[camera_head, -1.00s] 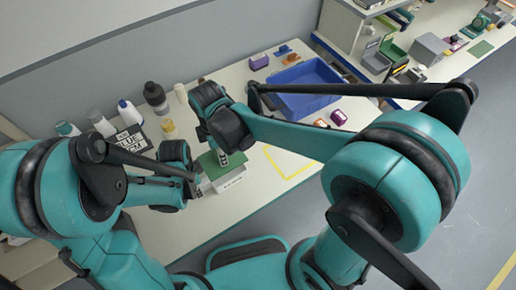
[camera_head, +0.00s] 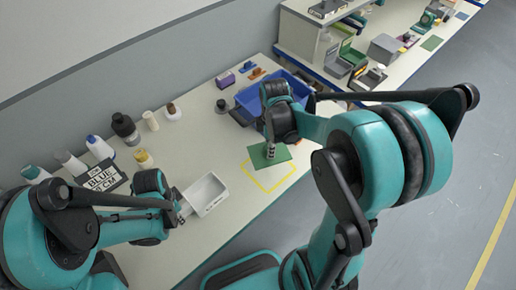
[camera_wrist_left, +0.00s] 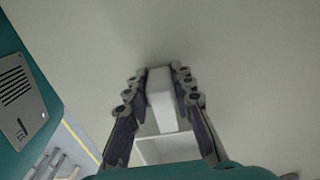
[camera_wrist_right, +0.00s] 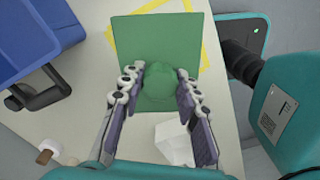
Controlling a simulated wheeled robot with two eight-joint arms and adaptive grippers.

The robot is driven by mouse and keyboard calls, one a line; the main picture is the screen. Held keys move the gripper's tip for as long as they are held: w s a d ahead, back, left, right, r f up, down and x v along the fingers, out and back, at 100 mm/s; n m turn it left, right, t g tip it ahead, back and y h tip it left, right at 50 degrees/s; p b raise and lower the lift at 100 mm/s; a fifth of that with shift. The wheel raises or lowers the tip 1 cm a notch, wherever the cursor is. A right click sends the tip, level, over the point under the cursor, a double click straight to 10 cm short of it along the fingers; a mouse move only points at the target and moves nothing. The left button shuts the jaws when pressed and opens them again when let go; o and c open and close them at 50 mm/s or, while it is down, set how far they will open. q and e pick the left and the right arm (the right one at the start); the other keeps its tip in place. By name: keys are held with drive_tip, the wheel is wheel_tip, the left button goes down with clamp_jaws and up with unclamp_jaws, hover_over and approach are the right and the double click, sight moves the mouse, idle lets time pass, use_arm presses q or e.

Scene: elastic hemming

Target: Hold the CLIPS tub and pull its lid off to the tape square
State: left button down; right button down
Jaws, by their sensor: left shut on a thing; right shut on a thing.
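The white tub (camera_head: 207,193) stands open on the table, its pale inside showing in the head view. My left gripper (camera_head: 181,208) is shut on the tub at its left side; in the left wrist view the fingers close around a white part of the tub (camera_wrist_left: 161,98). My right gripper (camera_head: 270,152) is shut on the green lid (camera_head: 262,160), gripping its round knob in the right wrist view (camera_wrist_right: 160,88). The lid is over the yellow tape square (camera_head: 272,188), covering its far part. Whether the lid touches the table I cannot tell.
A blue bin (camera_head: 243,113) stands behind my right gripper. A purple box (camera_head: 225,80) sits near the wall. Table between tub and tape square is clear.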

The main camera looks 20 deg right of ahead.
drive_tip(key=shift+f, duration=3.8)
drive_tip(key=shift+f, duration=0.65)
drive_tip(key=c, duration=1)
unclamp_jaws()
wheel_tip(320, 180, up, 12)
